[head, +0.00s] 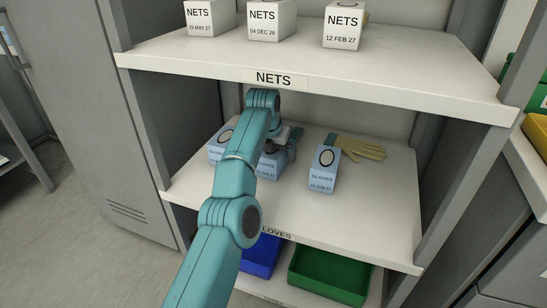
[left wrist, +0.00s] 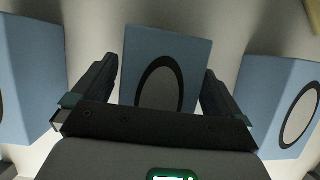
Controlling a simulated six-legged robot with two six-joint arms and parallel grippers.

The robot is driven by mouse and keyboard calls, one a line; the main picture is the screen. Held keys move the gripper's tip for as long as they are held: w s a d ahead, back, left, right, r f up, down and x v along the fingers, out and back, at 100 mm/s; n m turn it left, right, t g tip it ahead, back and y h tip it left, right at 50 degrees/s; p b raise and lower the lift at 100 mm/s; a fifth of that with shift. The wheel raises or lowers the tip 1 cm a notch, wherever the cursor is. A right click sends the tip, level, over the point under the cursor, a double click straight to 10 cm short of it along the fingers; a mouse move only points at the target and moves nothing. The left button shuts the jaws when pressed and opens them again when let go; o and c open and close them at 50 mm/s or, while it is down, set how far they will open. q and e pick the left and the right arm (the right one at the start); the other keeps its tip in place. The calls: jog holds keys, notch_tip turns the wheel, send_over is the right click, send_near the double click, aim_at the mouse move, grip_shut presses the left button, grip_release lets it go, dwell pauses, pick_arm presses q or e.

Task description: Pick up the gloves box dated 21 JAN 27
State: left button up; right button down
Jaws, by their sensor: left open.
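Three light-blue gloves boxes stand in a row on the middle shelf: a left box (head: 220,147), a middle box (head: 268,170) and a right box (head: 322,172). My arm partly hides the left and middle boxes. The right box's small date is hard to read; I cannot read the other dates. My left gripper (head: 291,142) is over the middle box. In the left wrist view, its open fingers (left wrist: 158,72) stand on either side of the middle box (left wrist: 170,50), with gaps visible. The left box (left wrist: 30,75) and right box (left wrist: 280,100) flank the fingers.
A yellowish glove (head: 362,149) lies behind the right box. The upper shelf (head: 420,80) holds several white NETS boxes (head: 343,25) above my gripper. Blue (head: 262,255) and green (head: 328,275) bins sit below.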

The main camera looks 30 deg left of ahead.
pick_arm(q)
jog(key=c, duration=1.1)
jog(key=shift+o, duration=0.2)
jog(key=shift+r, duration=0.1)
jog(key=shift+r, duration=0.25)
jog(key=shift+r+p, duration=0.4)
jog(key=shift+p, duration=0.2)
